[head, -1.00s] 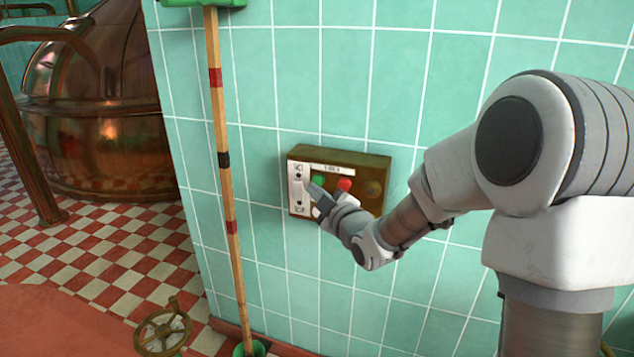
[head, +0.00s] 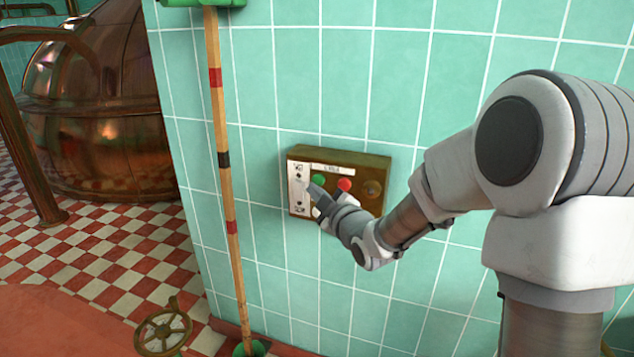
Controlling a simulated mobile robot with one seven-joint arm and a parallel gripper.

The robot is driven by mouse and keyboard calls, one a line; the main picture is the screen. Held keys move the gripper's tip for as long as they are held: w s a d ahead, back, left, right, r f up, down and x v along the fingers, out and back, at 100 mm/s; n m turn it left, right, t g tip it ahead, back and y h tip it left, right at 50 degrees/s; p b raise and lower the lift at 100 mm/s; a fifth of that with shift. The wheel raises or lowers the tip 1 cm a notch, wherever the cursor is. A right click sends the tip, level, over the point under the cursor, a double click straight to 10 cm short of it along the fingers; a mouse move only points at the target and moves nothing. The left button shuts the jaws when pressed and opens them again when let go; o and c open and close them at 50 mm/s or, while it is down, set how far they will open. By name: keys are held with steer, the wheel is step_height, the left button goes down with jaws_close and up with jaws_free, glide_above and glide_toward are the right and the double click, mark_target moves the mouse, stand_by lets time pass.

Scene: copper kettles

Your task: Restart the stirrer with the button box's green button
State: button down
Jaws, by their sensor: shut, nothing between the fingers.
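The brown button box (head: 357,160) is fixed on the green tiled wall. The green button (head: 319,180) is on its front, left of the red button (head: 344,185). A dull brownish knob (head: 372,189) is at the right. A white label plate (head: 299,188) covers the left end. My gripper (head: 313,189) is shut and empty. Its tip is just below and left of the green button, over the box front. I cannot tell whether the tip touches the box. My gripper and wrist hide the lower middle of the box.
A wooden pole (head: 224,160) with coloured bands stands against the wall, left of the box. A valve wheel (head: 163,332) is at the bottom left. A large copper kettle (head: 90,125) stands at the back left. The wall around the box is otherwise clear.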

steer(key=shift+w, duration=0.15)
stand_by(0.4)
steer(key=shift+w+d+b, duration=0.1)
steer(key=shift+w+b, duration=0.15)
steer(key=shift+b, duration=0.1)
steer(key=shift+w+d, duration=0.2)
steer(key=shift+w, duration=0.25)
stand_by(0.6)
steer(key=shift+s+a+b, duration=0.3)
steer(key=shift+s+b, duration=0.4)
steer(key=shift+s, duration=0.15)
steer(key=s, duration=0.1)
steer(key=s+a+b, duration=0.1)
steer(key=s, duration=0.1)
steer(key=s+b, duration=0.1)
steer(key=shift+s+a, duration=0.35)
